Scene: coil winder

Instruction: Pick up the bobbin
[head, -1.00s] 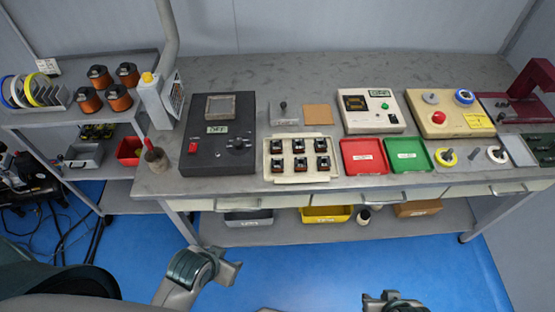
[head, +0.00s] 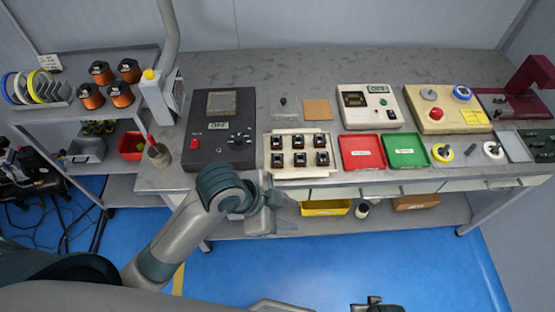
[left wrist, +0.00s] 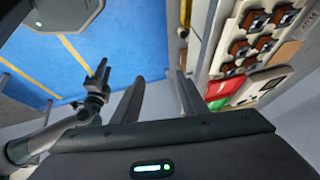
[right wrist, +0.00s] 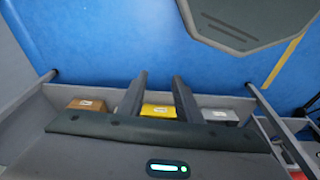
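Several dark bobbins with brown parts, one of them at the front left (head: 277,160), stand in two rows in a cream tray (head: 267,150) on the bench. The bobbins (left wrist: 256,45) also show at the upper right of the left wrist view. My left gripper (head: 290,207) is in front of the bench edge, just below the tray in the head view. Its fingers (left wrist: 160,80) are apart with nothing between them. My right gripper (head: 376,305) is at the bottom edge of the head view, away from the bench. Its fingers (right wrist: 158,82) are apart and empty.
A black box (head: 222,125) stands left of the tray; red (head: 360,152) and green (head: 405,151) trays are at its right. Copper wire spools (head: 91,97) are on the left shelf. A yellow bin (head: 325,208) is under the bench. The floor in front is clear.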

